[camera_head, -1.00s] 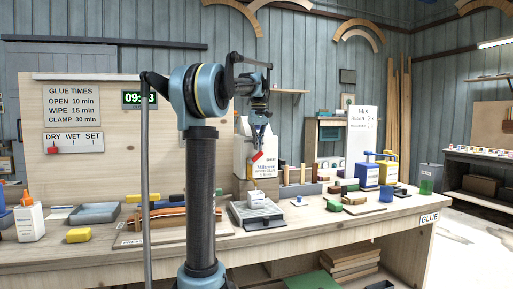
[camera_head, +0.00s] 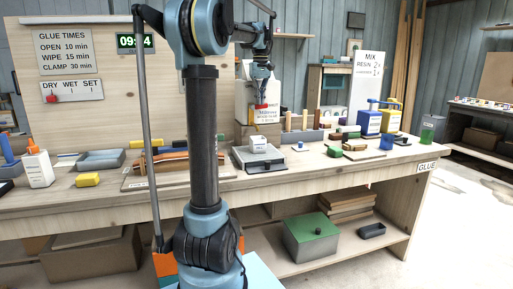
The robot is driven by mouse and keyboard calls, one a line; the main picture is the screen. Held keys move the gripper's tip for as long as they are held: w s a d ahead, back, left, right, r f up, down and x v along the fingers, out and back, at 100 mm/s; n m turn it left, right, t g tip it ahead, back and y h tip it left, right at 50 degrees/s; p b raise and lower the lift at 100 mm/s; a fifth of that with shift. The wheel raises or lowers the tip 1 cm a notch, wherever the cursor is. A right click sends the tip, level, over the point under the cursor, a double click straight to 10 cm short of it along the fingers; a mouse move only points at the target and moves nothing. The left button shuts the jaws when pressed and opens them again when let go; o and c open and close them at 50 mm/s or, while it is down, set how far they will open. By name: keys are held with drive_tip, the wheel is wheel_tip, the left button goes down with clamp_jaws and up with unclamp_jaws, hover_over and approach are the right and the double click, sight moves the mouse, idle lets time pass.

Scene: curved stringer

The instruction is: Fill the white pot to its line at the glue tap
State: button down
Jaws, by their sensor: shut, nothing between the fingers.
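The white pot (camera_head: 259,145) stands upright on the grey tray (camera_head: 242,159), below the glue container. The white glue container (camera_head: 244,98) sits on a wooden block (camera_head: 270,130) at the back of the bench. The red tap lever (camera_head: 261,106) shows at its front. My gripper (camera_head: 262,90) is shut and empty, just above the red lever. I cannot tell whether it touches the lever. The tap spout, the pot's fill line and its glue level are too small to make out.
My arm's column blocks part of the bench left of the tray. Blue and yellow containers (camera_head: 369,122) and a green one (camera_head: 427,130) stand to the right. Clamped curved strips (camera_head: 165,160) lie on the left.

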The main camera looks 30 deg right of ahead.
drive_tip(key=shift+r, duration=2.05)
